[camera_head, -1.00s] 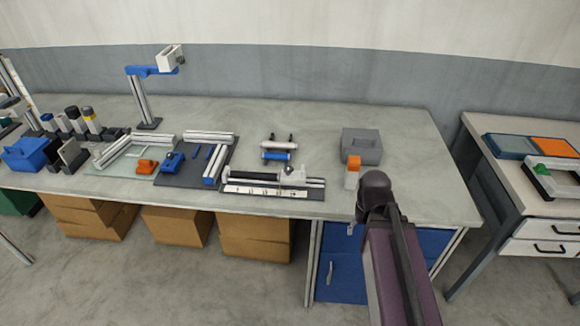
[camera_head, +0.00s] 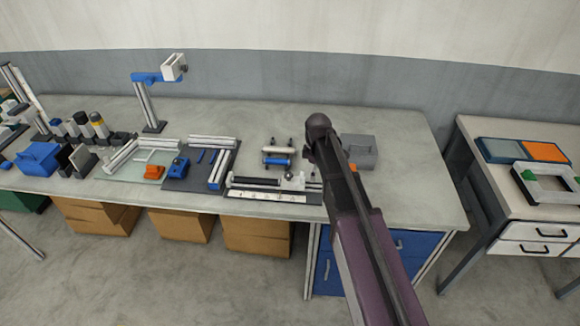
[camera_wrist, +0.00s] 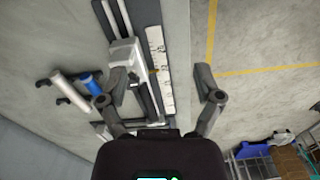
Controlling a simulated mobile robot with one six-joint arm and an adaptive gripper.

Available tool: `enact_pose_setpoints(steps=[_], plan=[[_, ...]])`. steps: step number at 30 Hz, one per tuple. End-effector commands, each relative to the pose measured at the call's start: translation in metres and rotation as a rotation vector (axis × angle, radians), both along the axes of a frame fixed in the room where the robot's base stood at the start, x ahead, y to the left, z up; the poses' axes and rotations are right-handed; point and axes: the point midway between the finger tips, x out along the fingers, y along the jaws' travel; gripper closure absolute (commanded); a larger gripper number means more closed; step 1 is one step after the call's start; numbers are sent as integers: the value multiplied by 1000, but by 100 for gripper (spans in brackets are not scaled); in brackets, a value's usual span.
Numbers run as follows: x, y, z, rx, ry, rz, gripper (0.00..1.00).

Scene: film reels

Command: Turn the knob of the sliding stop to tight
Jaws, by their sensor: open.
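The sliding stop (camera_head: 293,180) is a pale block at the right end of a rail fixture with a white ruled strip (camera_head: 262,197), on the bench. In the wrist view the pale block (camera_wrist: 124,52) lies left of centre, near the left finger, with the strip (camera_wrist: 158,60) beside it. I cannot make out the knob or its setting clearly. My gripper (camera_wrist: 160,88) is open, its two fingers wide apart with nothing held between them. The left finger overlaps the fixture in the picture; the right one is over the floor. In the head view my arm hides the gripper.
A blue roller part (camera_head: 277,155) stands behind the fixture. A grey block (camera_head: 358,150) and an orange piece (camera_head: 353,167) sit right of it, partly behind my arm. Blue and orange parts (camera_head: 154,172) lie to the left. The bench front edge is close to the fixture.

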Motion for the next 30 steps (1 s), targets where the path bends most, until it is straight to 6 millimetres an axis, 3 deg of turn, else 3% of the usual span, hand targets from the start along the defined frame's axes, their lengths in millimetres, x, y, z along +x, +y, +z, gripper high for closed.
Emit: enact_pose_setpoints(steps=[1,3,12,18,30], plan=[[17,14,13,0,0,86,16],[31,29,22,0,0,209,16],[70,81,45,0,0,608,16],[77,93,49,0,0,704,16],[76,94,48,0,0,710,16]])
